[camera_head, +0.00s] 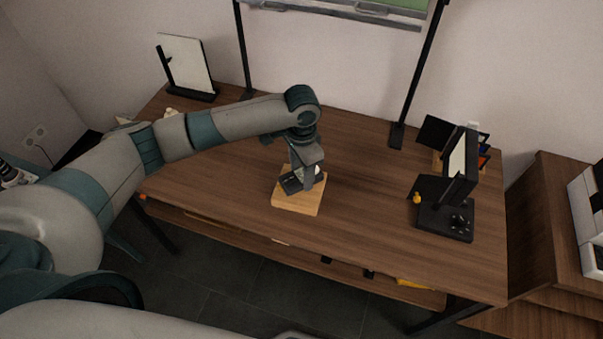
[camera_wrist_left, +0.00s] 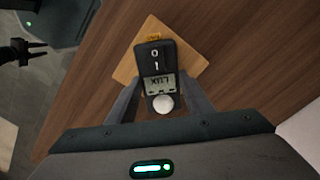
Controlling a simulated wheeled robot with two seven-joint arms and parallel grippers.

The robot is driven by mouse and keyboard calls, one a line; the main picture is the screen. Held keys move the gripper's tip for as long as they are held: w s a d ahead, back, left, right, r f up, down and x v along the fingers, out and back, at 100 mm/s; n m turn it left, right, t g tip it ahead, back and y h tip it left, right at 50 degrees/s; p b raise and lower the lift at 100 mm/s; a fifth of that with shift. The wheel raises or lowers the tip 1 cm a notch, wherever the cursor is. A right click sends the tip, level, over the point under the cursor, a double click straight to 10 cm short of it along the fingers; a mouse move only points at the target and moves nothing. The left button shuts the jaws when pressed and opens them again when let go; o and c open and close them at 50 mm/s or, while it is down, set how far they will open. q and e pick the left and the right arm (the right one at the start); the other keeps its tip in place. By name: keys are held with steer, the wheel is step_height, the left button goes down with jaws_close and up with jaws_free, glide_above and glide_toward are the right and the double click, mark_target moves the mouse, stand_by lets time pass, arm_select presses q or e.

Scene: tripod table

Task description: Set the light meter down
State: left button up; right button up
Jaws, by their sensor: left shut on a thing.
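The light meter (camera_wrist_left: 157,74) is a dark handheld device with a small display and a white dome, seen in the left wrist view. It also shows in the head view (camera_head: 291,184), partly hidden by my gripper. My left gripper (camera_head: 306,182) is shut on the light meter, with one finger on each side of it. The meter is over a light wooden block (camera_head: 298,203) on the table, which also shows in the left wrist view (camera_wrist_left: 186,58). I cannot tell whether the meter touches the block. My right gripper is not clearly in the head view.
The wooden table (camera_head: 375,215) is clear around the block. A black device with a panel (camera_head: 446,217) stands at the right, with a small holder (camera_head: 440,133) behind it. A white panel on a black stand (camera_head: 187,66) is at the back left.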

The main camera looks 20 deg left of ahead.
mark_target(302, 176)
arm_select(q)
steer(key=shift+f, duration=0.75)
steer(key=o, duration=1.1)
steer(key=shift+f, duration=0.1)
step_height(302, 176, up, 12)
steer(key=shift+r+b, duration=0.15)
steer(key=shift+b, duration=1.1)
